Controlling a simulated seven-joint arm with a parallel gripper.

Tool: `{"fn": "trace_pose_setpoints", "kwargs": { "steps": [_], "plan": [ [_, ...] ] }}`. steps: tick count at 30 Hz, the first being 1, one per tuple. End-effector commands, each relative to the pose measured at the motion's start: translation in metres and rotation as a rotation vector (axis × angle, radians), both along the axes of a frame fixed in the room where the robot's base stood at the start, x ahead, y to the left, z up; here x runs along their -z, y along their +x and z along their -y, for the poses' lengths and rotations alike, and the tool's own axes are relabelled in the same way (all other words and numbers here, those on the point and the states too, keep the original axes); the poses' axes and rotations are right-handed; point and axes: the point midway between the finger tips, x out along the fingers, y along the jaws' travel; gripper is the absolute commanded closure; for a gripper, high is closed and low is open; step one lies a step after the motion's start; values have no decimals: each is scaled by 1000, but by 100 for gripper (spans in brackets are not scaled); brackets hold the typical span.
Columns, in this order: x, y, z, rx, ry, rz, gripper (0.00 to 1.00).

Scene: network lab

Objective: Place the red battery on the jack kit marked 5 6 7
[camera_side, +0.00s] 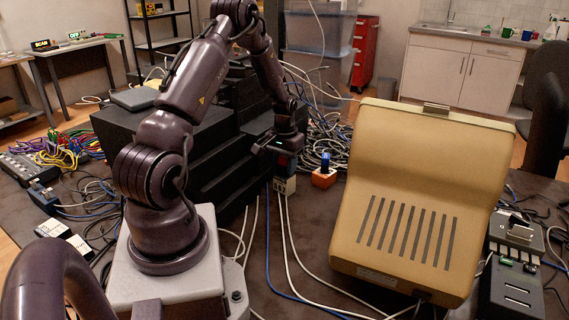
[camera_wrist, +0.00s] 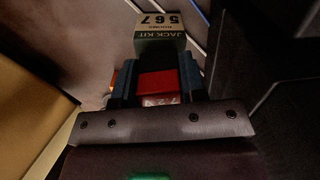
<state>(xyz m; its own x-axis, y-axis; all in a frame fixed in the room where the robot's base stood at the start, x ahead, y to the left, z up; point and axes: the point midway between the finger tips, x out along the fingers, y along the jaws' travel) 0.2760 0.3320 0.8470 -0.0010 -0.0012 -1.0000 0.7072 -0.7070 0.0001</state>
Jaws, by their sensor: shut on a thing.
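The red battery (camera_wrist: 158,82) is between the two fingers of my gripper (camera_wrist: 158,75) in the wrist view, and the gripper is shut on it. In the side view my gripper (camera_side: 284,158) hangs low beside the black stepped block, with the red battery (camera_side: 283,162) small and dark at its fingers. The jack kit (camera_wrist: 160,30) is a cream and dark green box with "JACK KIT 5 6 7" showing upside down in the wrist view. In the side view the jack kit (camera_side: 284,185) is directly below the battery; I cannot tell whether they touch.
An orange block (camera_side: 323,179) with a blue battery (camera_side: 325,160) stands just right of the kit. The black stepped block (camera_side: 225,180) is close on the left. A large beige terminal (camera_side: 425,200) stands to the right. Cables (camera_side: 285,240) run across the dark table.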

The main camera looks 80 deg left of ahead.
Motion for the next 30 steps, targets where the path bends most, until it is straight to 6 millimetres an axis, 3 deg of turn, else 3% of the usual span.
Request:
{"fn": "trace_pose_setpoints", "kwargs": {
  "steps": [10, 11, 13, 14, 23, 30],
  "plan": [
    [3, 0, 0, 0, 1, 1, 87],
    [3, 0, 0, 0, 1, 1, 55],
    [3, 0, 0, 0, 1, 1, 39],
    [3, 0, 0, 0, 1, 1, 36],
    [0, 0, 0, 0, 1, 1, 36],
    [-36, 1, -1, 0, 5, 4, 36]
  ]
}}
